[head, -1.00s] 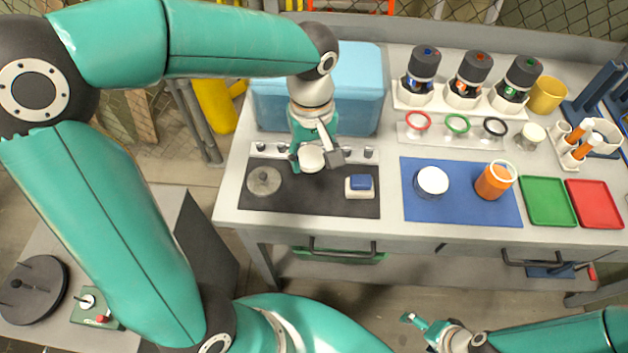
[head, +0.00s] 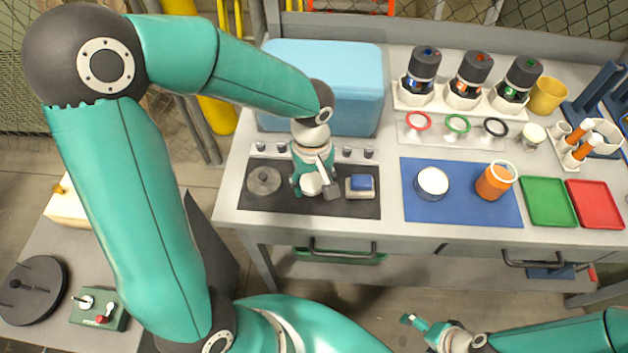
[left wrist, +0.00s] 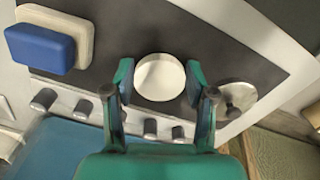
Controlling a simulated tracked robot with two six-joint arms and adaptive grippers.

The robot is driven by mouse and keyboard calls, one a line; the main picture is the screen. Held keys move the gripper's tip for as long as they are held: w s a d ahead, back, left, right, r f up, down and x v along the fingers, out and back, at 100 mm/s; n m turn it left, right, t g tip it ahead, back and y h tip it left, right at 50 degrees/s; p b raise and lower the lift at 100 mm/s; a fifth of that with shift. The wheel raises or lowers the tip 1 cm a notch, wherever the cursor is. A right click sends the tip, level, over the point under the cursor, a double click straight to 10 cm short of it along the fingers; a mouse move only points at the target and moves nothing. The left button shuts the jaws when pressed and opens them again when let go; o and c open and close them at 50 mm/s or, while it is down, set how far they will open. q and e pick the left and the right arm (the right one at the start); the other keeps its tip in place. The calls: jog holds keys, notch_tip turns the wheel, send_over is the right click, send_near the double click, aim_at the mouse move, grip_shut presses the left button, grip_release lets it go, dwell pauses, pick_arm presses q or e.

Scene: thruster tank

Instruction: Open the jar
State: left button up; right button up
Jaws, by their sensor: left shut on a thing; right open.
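My left gripper (head: 312,182) is shut on a white round lid (head: 311,185), low over the black mat (head: 285,203). In the left wrist view the lid (left wrist: 160,77) sits between the two fingertips. I cannot tell whether it touches the mat. My right gripper (head: 428,325) is open and empty in front of the bench.
On the black mat, a grey metal disc (head: 264,181) lies left of the left gripper and a blue-topped block (head: 361,186) lies right. A row of knobs and a blue box (head: 355,90) stand behind. Green (head: 547,201) and red trays (head: 594,203) lie at right.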

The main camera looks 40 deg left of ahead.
pick_arm(q)
jog(key=shift+f, duration=0.2)
jog(key=o, duration=1.3)
jog(key=shift+r, duration=0.1)
